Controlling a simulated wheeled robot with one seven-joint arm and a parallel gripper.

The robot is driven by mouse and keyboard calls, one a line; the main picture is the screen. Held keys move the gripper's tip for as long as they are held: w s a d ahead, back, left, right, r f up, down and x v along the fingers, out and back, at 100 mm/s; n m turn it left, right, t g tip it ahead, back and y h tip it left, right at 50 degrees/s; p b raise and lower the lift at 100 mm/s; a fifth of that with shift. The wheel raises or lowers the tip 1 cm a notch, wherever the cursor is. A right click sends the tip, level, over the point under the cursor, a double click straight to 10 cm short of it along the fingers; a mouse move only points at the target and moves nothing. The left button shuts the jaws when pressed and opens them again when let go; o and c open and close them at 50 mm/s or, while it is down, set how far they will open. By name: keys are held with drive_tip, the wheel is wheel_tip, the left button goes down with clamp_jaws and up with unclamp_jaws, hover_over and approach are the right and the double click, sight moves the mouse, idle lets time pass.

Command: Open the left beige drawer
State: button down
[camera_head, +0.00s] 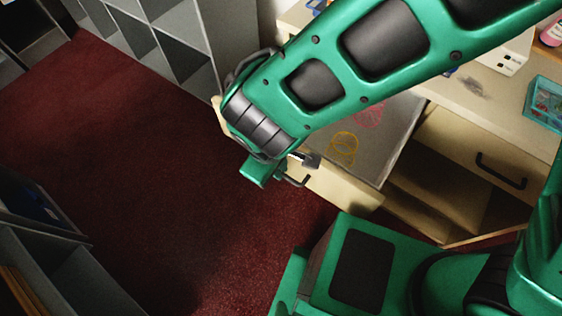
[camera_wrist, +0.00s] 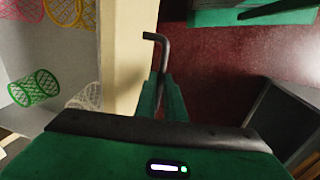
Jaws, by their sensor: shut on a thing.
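The left beige drawer (camera_head: 345,187) is pulled well out from the counter, and its grey inside shows. Its beige front panel also shows edge-on in the wrist view (camera_wrist: 130,50). A dark bar handle (camera_wrist: 156,42) stands off the front panel. My gripper (camera_wrist: 163,85) is shut on the handle, its green fingers around the bar. In the head view my gripper (camera_head: 276,173) is at the drawer front, and my forearm hides part of the drawer.
Wire baskets lie inside the drawer, among them a yellow one (camera_head: 343,147) and a green one (camera_wrist: 35,88). A closed beige drawer (camera_head: 470,150) with a black handle is at the right. Grey shelves (camera_head: 190,45) stand at upper left. Red carpet (camera_head: 130,170) is open in front.

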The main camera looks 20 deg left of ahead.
drive_tip(key=c, duration=1.8)
unclamp_jaws()
drive_tip(key=shift+a, duration=0.1)
drive_tip(key=shift+c, duration=0.2)
drive_tip(key=shift+r, duration=0.1)
wheel_tip(320, 180, up, 10)
drive_tip(key=s, duration=0.1)
drive_tip(key=shift+s+a+r, duration=0.2)
drive_tip(key=shift+s+r, duration=0.05)
drive_tip(key=shift+s, duration=0.15)
drive_tip(key=shift+w, duration=0.1)
